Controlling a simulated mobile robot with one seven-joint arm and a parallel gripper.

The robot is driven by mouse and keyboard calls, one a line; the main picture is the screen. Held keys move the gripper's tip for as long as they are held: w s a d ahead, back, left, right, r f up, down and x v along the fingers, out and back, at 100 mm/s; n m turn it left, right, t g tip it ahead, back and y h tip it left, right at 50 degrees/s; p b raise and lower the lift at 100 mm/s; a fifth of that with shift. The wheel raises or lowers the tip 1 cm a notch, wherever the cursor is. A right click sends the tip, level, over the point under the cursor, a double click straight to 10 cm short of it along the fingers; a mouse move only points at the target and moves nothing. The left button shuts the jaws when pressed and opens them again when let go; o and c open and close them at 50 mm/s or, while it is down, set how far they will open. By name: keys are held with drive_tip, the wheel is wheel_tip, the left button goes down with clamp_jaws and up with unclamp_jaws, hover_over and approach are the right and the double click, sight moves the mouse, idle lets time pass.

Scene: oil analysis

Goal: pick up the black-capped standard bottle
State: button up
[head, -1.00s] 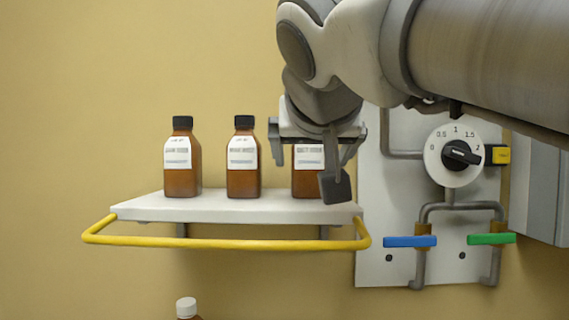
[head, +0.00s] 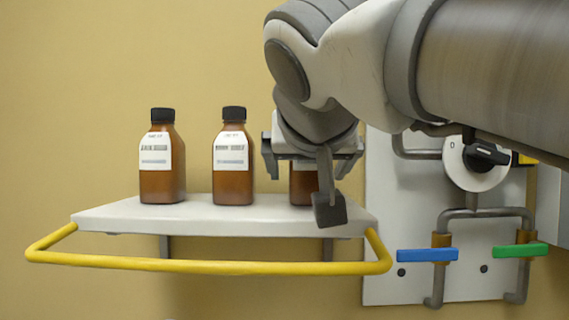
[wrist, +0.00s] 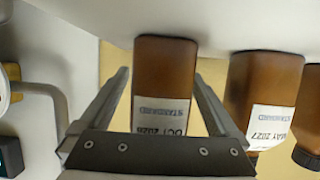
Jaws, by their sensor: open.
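Three amber bottles with white labels stand upright on a white shelf (head: 255,215) in the head view. The left bottle (head: 162,175) and middle bottle (head: 233,170) have black caps. The right bottle (head: 303,185) is mostly behind my gripper (head: 308,172), its cap hidden. In the wrist view my gripper (wrist: 160,76) is open, with one finger on each side of a bottle (wrist: 163,80) labelled "STANDARD" and "OCT 2028". I cannot tell whether the fingers touch it. The adjacent bottle (wrist: 265,85) reads "STANDARD" and "MAY 2027".
A yellow rail (head: 200,267) runs around the shelf front. To the right, a wall panel (head: 385,285) carries a dial (head: 477,162), a blue lever (head: 427,255), a green lever (head: 517,250) and pipes. Another bottle (wrist: 309,115) shows at the wrist view's right edge.

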drive_tip(key=shift+s, duration=0.1)
drive_tip(key=shift+c, duration=0.2)
clamp_jaws()
drive_tip(key=shift+r, duration=0.1)
